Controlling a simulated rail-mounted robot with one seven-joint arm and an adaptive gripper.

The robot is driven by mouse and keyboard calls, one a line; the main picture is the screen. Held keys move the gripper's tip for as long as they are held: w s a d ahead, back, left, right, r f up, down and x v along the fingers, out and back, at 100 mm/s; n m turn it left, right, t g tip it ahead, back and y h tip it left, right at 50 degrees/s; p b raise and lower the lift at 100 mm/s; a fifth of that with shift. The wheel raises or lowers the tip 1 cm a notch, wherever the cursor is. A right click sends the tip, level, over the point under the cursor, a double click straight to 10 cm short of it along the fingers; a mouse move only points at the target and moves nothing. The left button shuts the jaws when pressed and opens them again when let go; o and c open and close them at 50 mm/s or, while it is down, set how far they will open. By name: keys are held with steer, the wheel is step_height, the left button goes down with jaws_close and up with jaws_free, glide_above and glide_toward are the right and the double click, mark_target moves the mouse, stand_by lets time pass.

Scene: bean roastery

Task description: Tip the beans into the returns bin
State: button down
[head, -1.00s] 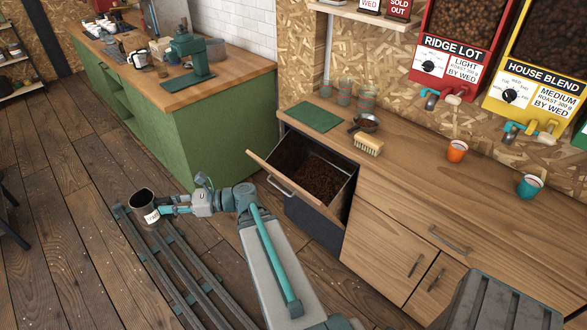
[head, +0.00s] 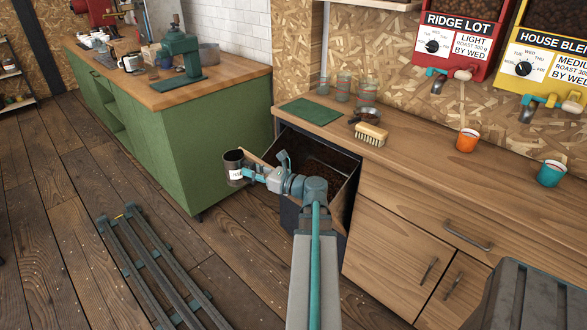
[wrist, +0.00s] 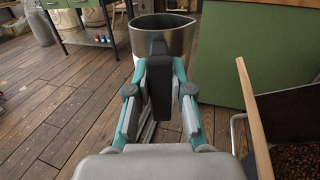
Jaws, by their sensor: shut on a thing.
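My gripper (head: 250,174) is shut on a metal canister (head: 234,166) with a white label. The canister is upright, at the left of the open returns bin (head: 350,190) and apart from its inside. In the wrist view the canister (wrist: 178,42) stands mouth up between my gripper's fingers (wrist: 160,85); its inside looks dark and I cannot make out beans in it. The bin is a tilted-out drawer in the counter, with dark beans (wrist: 297,150) inside. Its wooden front edge (wrist: 252,115) is right of my gripper. My arm hides part of the bin in the head view.
The wooden counter (head: 415,155) holds a brush (head: 370,134), a green mat (head: 312,111), several glasses, an orange cup (head: 467,140) and a teal cup (head: 551,173). A green cabinet (head: 190,140) stands behind the canister. Floor rails (head: 150,260) lie lower left; the floor around them is open.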

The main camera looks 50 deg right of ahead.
steer(key=s+d+f+m+h+b, duration=0.1)
steer(key=d+h, duration=0.4)
steer(key=d, duration=0.5)
steer(key=shift+s+d+f+m+b, duration=0.25)
steer(key=shift+s+m+b, duration=0.5)
steer(key=shift+s+m, duration=0.4)
steer(key=shift+d+r, duration=0.1)
steer(key=shift+r, duration=0.05)
